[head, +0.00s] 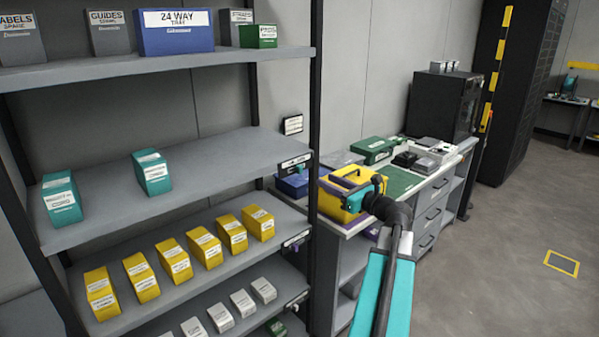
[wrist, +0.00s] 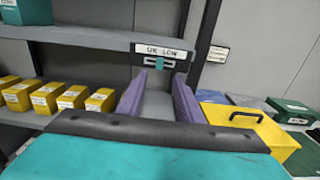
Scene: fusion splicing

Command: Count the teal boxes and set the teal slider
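Two teal boxes with white labels, one at the left (head: 61,199) and one further right (head: 152,172), stand apart on the middle shelf in the head view. Part of a teal box (wrist: 26,12) shows at the wrist view's upper left. A plate reading "OK LOW" (wrist: 165,49) is on that shelf's right end. The teal slider (wrist: 160,63) is a small tab below the lettering, near the middle of its slot. My gripper (wrist: 160,82) is open, its purple fingers apart and empty, pointing at the slider; no contact shows.
Several yellow boxes (head: 205,246) fill the shelf below, with small grey boxes (head: 243,303) lower down. A dark shelf post (head: 315,100) stands at the right end. A yellow case (head: 345,192) sits on the bench behind my arm.

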